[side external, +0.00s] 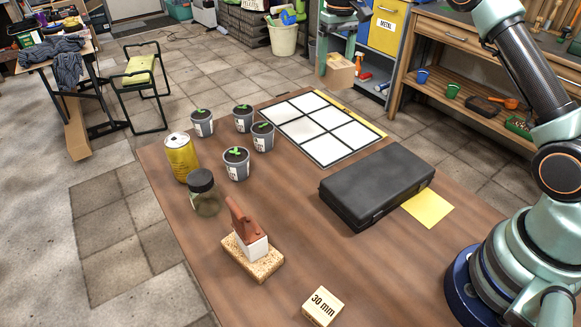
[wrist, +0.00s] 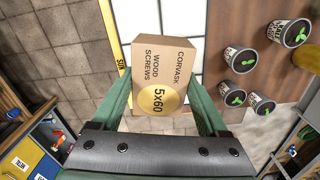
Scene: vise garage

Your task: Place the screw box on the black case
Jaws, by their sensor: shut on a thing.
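The screw box (wrist: 165,60) is a brown carton marked "CORVASK WOOD SCREWS 5x60" in the wrist view. My gripper (wrist: 160,88) is shut on it, with one green finger on each side. In the side external view the screw box (side external: 337,74) is held in the air near the far end of the table, beyond the white grid. The black case (side external: 376,184) lies flat and closed on the table, right of the middle. Its top is bare. The box and my gripper are well apart from it. The case does not show in the wrist view.
A white grid panel (side external: 318,130) lies behind the case, and a yellow note (side external: 428,208) beside it.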

